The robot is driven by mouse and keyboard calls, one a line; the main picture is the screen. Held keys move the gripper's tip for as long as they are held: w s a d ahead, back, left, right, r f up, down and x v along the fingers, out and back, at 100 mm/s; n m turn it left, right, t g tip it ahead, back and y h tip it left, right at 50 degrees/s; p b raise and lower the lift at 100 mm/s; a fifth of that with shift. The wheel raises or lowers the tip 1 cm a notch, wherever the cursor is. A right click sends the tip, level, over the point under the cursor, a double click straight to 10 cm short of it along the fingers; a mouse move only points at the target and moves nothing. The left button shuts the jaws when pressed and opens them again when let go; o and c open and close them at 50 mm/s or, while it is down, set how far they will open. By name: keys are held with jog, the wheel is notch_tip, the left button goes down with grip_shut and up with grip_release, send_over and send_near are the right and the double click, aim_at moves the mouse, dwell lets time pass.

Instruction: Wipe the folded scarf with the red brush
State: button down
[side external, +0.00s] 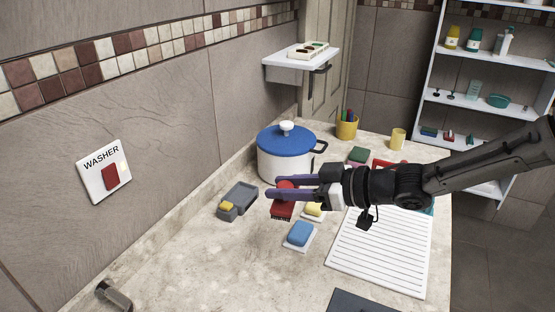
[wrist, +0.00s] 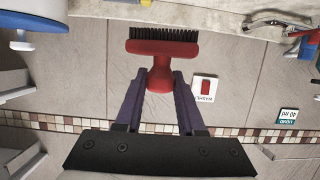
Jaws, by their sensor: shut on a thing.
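My gripper (side external: 268,194), with purple fingers, is shut on the handle of the red brush (side external: 283,210). The brush is held in front of the white pot, its dark bristles facing down near the counter. In the wrist view, my gripper (wrist: 161,80) has the red handle between its fingertips, and the red brush (wrist: 162,47) shows its head and dark bristles beyond them. I cannot pick out the folded scarf with certainty in either view.
A white pot (side external: 282,164) with a blue lid stands behind the brush. A grey tray (side external: 241,193) is left of it, and a blue sponge (side external: 300,233) is in front. A white ribbed board (side external: 380,255) lies to the right.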

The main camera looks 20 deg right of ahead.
jog(key=s+d+f+n+g+y, duration=0.2)
jog(key=s+n+g+y, duration=0.35)
jog(key=s, duration=2.35)
jog(key=shift+n+g+h, duration=0.45)
jog(key=shift+g+h, duration=0.4)
jog(key=shift+h, duration=0.1)
jog(key=shift+w+d+f, duration=0.1)
jog(key=shift+w+f, duration=0.05)
jog(key=shift+f, duration=1.25)
jog(key=shift+w+f, duration=0.1)
jog(key=shift+f, duration=1.3)
notch_tip(320, 180, down, 2)
jog(key=shift+w+d, duration=0.6)
jog(key=shift+w, duration=0.15)
jog(key=shift+w+d, duration=2.3)
jog(key=shift+s+a, duration=3)
jog(key=shift+s, duration=0.2)
notch_tip(320, 180, up, 8)
jog(key=shift+w, duration=0.15)
jog(key=shift+d+r, duration=0.1)
jog(key=shift+r, duration=0.05)
